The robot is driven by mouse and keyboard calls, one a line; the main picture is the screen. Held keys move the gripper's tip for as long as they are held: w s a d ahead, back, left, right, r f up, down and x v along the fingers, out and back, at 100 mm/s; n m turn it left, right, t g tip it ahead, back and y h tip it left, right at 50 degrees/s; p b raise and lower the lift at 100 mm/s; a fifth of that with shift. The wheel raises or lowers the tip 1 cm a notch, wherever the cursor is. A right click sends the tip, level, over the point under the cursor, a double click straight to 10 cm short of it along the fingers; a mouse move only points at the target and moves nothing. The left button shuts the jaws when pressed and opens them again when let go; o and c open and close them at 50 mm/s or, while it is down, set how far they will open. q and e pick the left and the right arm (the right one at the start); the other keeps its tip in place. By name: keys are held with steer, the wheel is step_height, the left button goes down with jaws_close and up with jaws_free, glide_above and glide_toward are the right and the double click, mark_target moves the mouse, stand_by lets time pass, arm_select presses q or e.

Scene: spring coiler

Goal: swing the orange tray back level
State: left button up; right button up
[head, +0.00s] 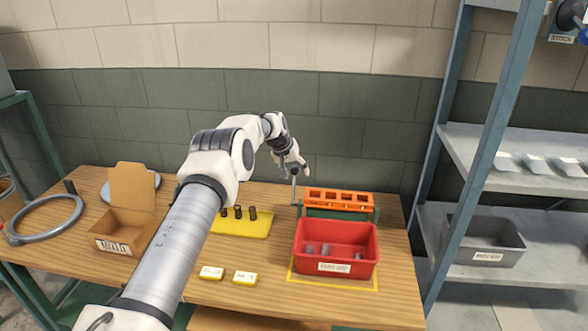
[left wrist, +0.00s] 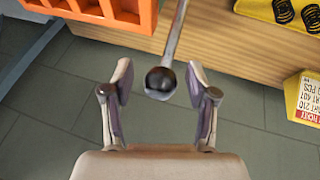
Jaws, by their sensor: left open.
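The orange tray (head: 340,200) with a row of slots sits on a green stand behind the red bin. Its slotted face is turned to the front; I cannot tell its exact tilt. In the left wrist view part of the orange tray (left wrist: 95,12) shows at the top left. A metal lever (head: 293,188) with a black knob (left wrist: 160,82) stands at the tray's left end. My left gripper (head: 291,165) is open at the lever's top. In the wrist view its fingers (left wrist: 158,85) are on either side of the knob, with gaps on both sides. My right gripper is not in view.
The red bin (head: 313,235) holds several small grey pieces in front of the tray. A yellow mat (head: 243,229) with dark springs, yellow label blocks (head: 244,278) and an open cardboard box (head: 113,235) lie to the left. A metal shelf (head: 478,215) stands at the right.

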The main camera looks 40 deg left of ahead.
arm_select(q)
steer(key=v, duration=1.2)
steer(key=shift+w+f, duration=0.1)
